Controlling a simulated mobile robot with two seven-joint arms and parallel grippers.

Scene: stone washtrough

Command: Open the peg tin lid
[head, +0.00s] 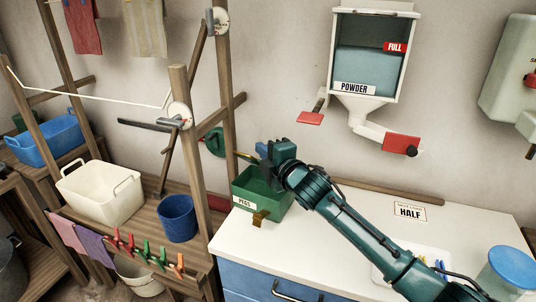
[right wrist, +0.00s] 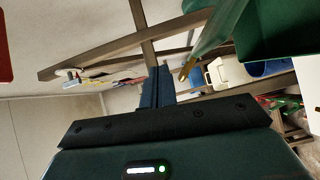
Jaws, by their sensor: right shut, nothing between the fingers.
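The green peg tin (head: 250,190), labelled PEGS, stands at the left end of the white counter, with a brass catch (head: 260,217) at its front. Its top is open and I see into its dark green inside. The tin also fills the upper right of the right wrist view (right wrist: 285,35). There a slanted green panel (right wrist: 212,32), which looks like the raised lid, ends in a brass tip. In the head view my arm hides most of that lid. My right gripper (head: 266,152) is shut and empty above the tin's back; its fingers (right wrist: 158,85) appear beside the panel. My left gripper is out of view.
A wooden drying rack (head: 187,150) stands close left of the counter, with a blue pot (head: 178,218) and cream tub (head: 100,193) on its shelf. A powder dispenser (head: 370,60) hangs on the wall behind. A blue-lidded jar (head: 508,270) stands front right. The counter's middle (head: 300,255) is clear.

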